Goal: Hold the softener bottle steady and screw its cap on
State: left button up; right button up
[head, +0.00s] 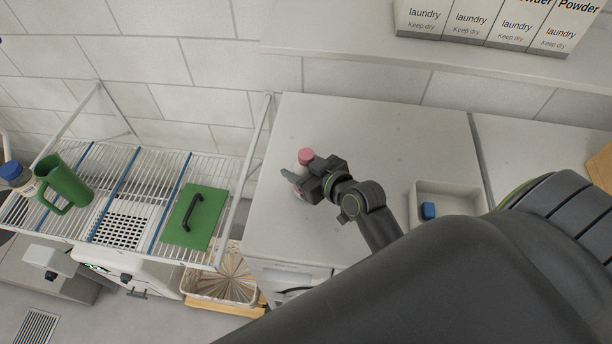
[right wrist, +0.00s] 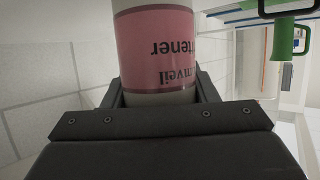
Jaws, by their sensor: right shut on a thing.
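The softener bottle (right wrist: 157,48) is white with a pink label and fills the middle of the right wrist view, its lettering upside down there. My right gripper (head: 304,183) is shut on the bottle above the white top, and its jaws flank the bottle in the right wrist view. In the head view the gripper hides most of the bottle. A round pink cap (head: 306,156) shows just beyond the gripper; I cannot tell whether it is seated on the bottle. My left gripper is not in view.
A white tray (head: 455,192) with a small blue object (head: 428,210) sits to the right on the white top (head: 400,130). A wire rack (head: 125,165) at left holds a green jug (head: 65,180), a blue-capped bottle (head: 14,172) and a green board (head: 190,225). Powder boxes (head: 485,25) stand behind.

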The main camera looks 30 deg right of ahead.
aim_at(301, 150)
notch_tip(301, 150, up, 10)
jog(key=shift+r, duration=0.1)
dwell(0.5)
jog(key=o, duration=0.5)
jog(key=c, duration=0.8)
jog(key=s+r+n+y, duration=0.1)
jog(key=s+a+r+n+y, duration=0.1)
jog(key=s, duration=0.1)
jog(key=s+a+r+n+g+y, duration=0.1)
jog(key=s+r, duration=0.1)
jog(key=shift+s+a+r+b, duration=0.1)
jog(key=shift+s+a+b, duration=0.05)
jog(key=shift+s+b, duration=0.15)
jog(key=shift+c, duration=0.2)
jog(key=w+a+f+n+g+y, duration=0.2)
jog(key=a+n+g+y, duration=0.4)
jog(key=a, duration=0.8)
jog(key=shift+a+n+g, duration=0.4)
jog(key=shift+n+g, duration=0.2)
jog(key=shift+n, duration=0.4)
